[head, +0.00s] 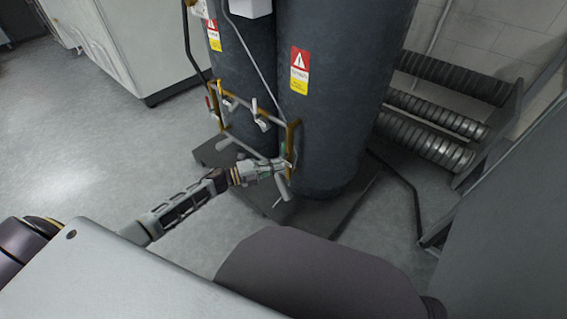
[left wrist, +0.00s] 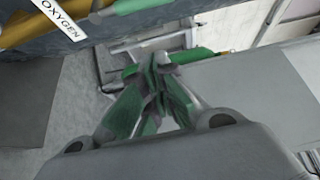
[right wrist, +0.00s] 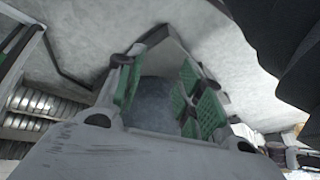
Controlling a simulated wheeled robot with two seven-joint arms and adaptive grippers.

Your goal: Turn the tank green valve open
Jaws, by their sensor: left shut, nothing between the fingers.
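Two dark grey tanks (head: 337,110) stand side by side in the head view, with brass pipework and valves on their front. My left gripper (head: 284,165) reaches the lower right end of this pipework. In the left wrist view its green-padded fingers (left wrist: 162,62) are shut with nothing between them. A green handle (left wrist: 195,55), seemingly the green valve's, shows right at the fingertips and is partly hidden by them; I cannot tell whether they touch. My right gripper (right wrist: 158,82) shows only in the right wrist view. Its fingers are apart and empty.
A yellow pipe (left wrist: 35,30) with an OXYGEN label (left wrist: 62,17) runs close by in the left wrist view. Other valves with white handles (head: 258,115) sit left of my left gripper. Ribbed dark cylinders (head: 430,115) lie on a rack at right. The floor (head: 70,150) at left is clear.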

